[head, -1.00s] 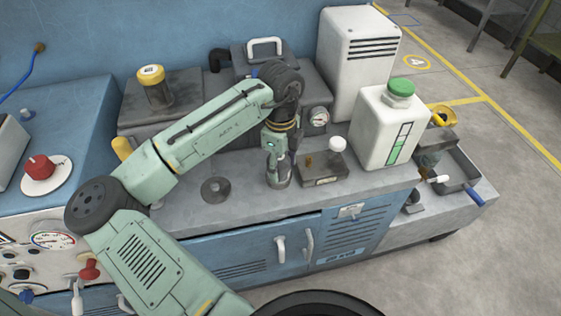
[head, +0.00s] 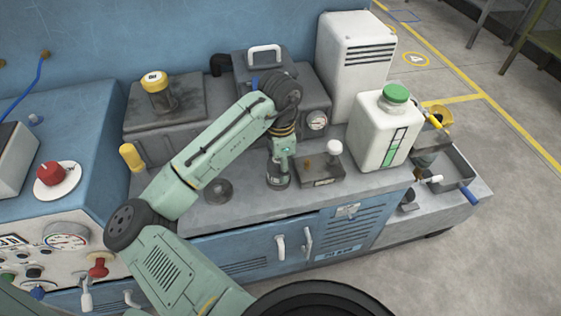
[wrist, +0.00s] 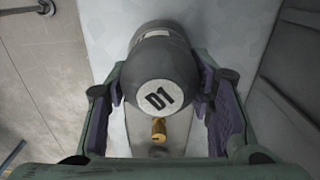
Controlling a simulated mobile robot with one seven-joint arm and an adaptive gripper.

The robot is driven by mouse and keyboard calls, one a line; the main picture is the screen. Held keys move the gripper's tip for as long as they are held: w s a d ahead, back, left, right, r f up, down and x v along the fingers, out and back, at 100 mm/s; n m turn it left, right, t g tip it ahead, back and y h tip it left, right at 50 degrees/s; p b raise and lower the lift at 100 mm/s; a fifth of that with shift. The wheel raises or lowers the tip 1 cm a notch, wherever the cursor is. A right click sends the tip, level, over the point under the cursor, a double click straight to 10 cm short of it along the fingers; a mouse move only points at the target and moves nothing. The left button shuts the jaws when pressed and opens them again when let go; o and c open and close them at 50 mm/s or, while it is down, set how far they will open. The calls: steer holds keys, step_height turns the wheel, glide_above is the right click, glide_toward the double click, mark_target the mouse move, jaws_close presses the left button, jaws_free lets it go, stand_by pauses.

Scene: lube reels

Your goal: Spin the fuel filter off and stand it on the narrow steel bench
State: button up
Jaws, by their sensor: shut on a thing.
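A dark block with a white knob (head: 318,178) stands just right of the canister. A white jug with a green cap (head: 380,140) stands beyond it. A metal tray (head: 450,170) and tools occupy the lower bench's back.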

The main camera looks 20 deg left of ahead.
steer(key=shift+n+p, duration=0.85)
steer(key=shift+n, duration=0.35)
steer(key=shift+f+n, duration=0.2)
steer(key=shift+n, duration=1.2)
steer(key=shift+a+n, duration=0.1)
steer(key=shift+n, duration=0.9)
steer(key=n, duration=0.3)
steer(key=shift+b, duration=0.3)
